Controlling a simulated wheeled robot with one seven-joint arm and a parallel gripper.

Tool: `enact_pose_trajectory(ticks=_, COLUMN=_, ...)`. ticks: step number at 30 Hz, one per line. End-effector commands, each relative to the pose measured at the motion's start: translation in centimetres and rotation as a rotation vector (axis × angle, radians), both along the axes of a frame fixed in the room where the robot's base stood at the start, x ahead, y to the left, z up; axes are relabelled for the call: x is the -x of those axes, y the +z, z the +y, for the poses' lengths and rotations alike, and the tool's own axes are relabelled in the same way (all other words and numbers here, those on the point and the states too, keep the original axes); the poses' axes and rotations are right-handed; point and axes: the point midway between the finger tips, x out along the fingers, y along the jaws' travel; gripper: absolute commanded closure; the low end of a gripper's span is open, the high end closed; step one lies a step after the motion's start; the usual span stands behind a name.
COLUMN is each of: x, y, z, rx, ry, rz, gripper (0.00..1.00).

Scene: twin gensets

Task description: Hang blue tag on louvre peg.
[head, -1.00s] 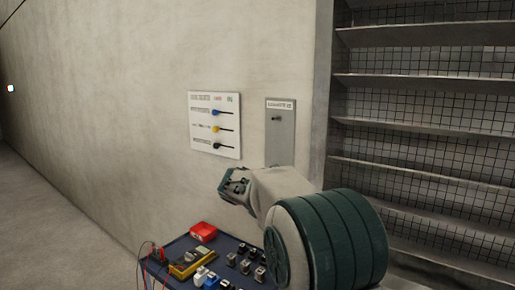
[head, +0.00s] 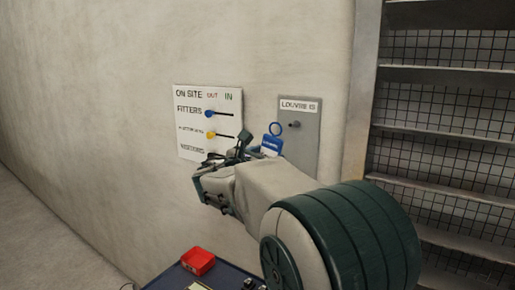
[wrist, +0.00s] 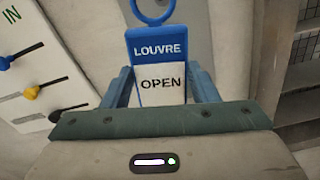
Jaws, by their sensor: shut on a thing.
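The blue tag (head: 271,143) has a ring on top and stands upright, seen beyond my wrist in the head view. In the wrist view the tag (wrist: 158,72) reads LOUVRE and OPEN. My gripper (wrist: 160,82) is shut on it, with a blue finger at each side; its ring is free above. The louvre peg (head: 294,125) sticks out of a grey plate (head: 304,148) labelled LOUVRE on the wall. The tag appears left of and slightly below the peg, its ring apart from it in the picture. The peg does not show in the wrist view.
A white ON SITE board (head: 185,125) with coloured sliding knobs hangs left of the plate, close behind my gripper. A large louvre (head: 450,105) with slats stands at the right.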

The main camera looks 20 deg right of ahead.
Motion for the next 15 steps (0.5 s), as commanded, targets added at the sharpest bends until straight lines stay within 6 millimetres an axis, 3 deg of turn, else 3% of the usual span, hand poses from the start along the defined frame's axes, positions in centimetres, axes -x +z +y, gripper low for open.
enact_pose_trajectory(ticks=15, x=-1.3, y=-0.2, z=-2.1, rx=0.005, ry=-0.008, rz=-0.004, gripper=0.72)
